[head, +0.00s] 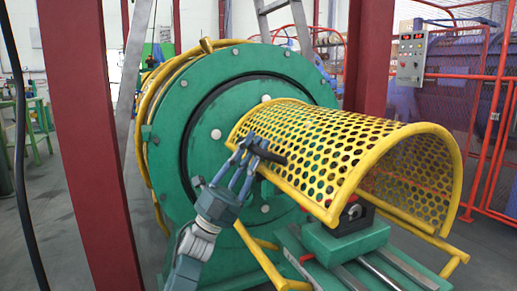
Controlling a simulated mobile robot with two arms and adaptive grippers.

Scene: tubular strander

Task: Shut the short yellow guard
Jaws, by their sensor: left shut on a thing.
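The short yellow guard (345,143) is an arched, perforated half-cylinder with a yellow tube rim. It stands in front of the large green round housing (203,135) and stretches toward the right. My left gripper (252,152) reaches up from below to the guard's near left side. Its fingers are shut around a dark handle (271,156) there. The fingers hide part of the handle. Under the guard's right end is a green block (345,240) with a dark round fitting on it. My right gripper is not in view.
A red column (92,140) stands close on the left, another (367,60) behind the guard. Yellow tube rails (262,260) run low below the guard. A grey control box (411,58) and red mesh fence (480,120) are at the right. Grey floor shows at lower left.

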